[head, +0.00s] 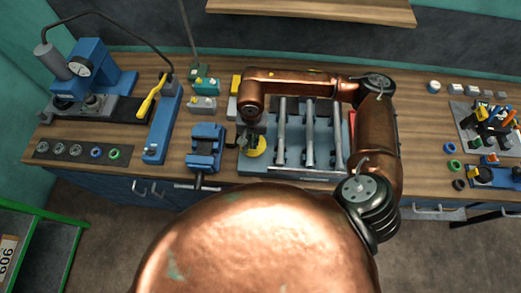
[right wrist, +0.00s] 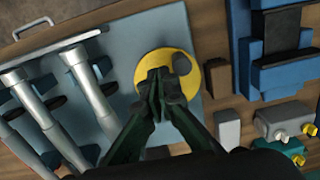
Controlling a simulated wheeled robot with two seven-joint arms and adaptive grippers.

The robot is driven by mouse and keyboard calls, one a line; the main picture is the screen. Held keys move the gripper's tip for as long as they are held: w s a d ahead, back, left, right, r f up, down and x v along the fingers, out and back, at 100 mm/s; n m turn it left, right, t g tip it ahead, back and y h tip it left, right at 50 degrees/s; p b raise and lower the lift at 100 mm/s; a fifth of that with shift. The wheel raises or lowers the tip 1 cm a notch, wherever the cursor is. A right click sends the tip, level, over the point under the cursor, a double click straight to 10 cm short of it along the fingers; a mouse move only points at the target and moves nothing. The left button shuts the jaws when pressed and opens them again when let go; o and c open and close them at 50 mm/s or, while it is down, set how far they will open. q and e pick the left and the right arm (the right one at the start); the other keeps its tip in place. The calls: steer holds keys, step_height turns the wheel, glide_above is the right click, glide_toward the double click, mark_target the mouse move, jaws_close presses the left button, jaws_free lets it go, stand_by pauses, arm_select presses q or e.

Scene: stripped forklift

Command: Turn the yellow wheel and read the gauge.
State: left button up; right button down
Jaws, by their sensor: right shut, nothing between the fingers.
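The yellow wheel (head: 257,148) lies flat on the left part of a blue-grey plate. In the right wrist view the yellow wheel (right wrist: 213,76) is a round disc with a dark grey knob (right wrist: 181,63) near its far side. My right gripper (right wrist: 160,86) is shut and empty, its fingertips over the wheel beside the knob. I cannot tell whether they touch it. In the head view the right gripper (head: 250,138) partly hides the wheel. A round white gauge (head: 82,67) is on the blue press at the left; its reading is too small to make out. My left gripper is not in view.
A yellow-handled tool (head: 151,97) and several rings (head: 76,150) are farther left. Small parts and tools crowd the bench's right end.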

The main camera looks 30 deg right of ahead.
steer(key=shift+d+r+p, duration=0.15)
steer(key=shift+r+p, duration=0.1)
steer(key=shift+r, duration=0.7)
steer(key=shift+d+r+p, duration=0.15)
steer(key=shift+r+p, duration=0.1)
steer(key=shift+r, duration=0.7)
